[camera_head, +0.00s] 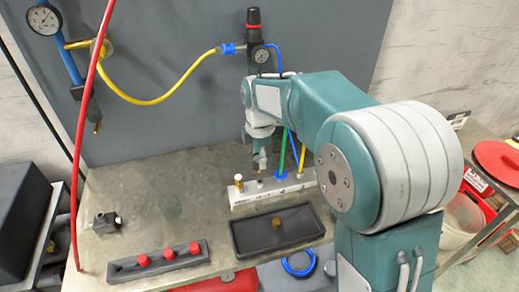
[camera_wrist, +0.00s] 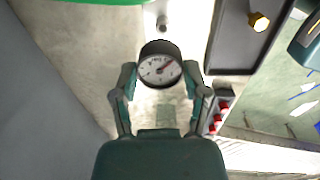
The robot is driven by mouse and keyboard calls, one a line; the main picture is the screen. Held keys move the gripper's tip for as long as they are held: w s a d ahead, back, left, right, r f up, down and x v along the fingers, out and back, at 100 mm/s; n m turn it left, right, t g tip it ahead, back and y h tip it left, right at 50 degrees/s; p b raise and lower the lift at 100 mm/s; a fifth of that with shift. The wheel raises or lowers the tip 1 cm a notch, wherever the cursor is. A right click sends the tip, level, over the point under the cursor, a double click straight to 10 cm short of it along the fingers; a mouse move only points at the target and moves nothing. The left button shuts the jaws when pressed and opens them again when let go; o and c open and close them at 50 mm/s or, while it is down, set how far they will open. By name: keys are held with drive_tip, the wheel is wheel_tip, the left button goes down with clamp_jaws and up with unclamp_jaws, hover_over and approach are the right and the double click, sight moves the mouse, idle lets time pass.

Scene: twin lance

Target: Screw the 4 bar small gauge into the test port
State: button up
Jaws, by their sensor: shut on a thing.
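The dial's range is too small to read. A pale manifold block (camera_head: 250,199) lies on the bench below the gripper, with fittings and blue, green and yellow hoses along its top. I cannot tell which fitting is the test port. A metal stub (camera_wrist: 162,22) shows just beyond the gauge in the wrist view, apart from it. The gauge's thread is hidden.
A black tray (camera_head: 240,248) with a brass piece (camera_head: 277,223) lies in front of the block. A dark rack (camera_head: 185,259) holds several red pieces. A black fitting (camera_head: 105,222) stands at left. A red hose (camera_head: 76,150) hangs at left. The left-middle bench is clear.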

drive_tip(key=shift+f, duration=1.25)
drive_tip(key=shift+d+f, duration=0.1)
drive_tip(key=shift+f, duration=1.05)
idle(0.7)
drive_tip(key=o, duration=1.2)
wheel_tip(320, 180, up, 12)
drive_tip(key=shift+s+f, duration=0.1)
drive_tip(key=shift+s, duration=0.05)
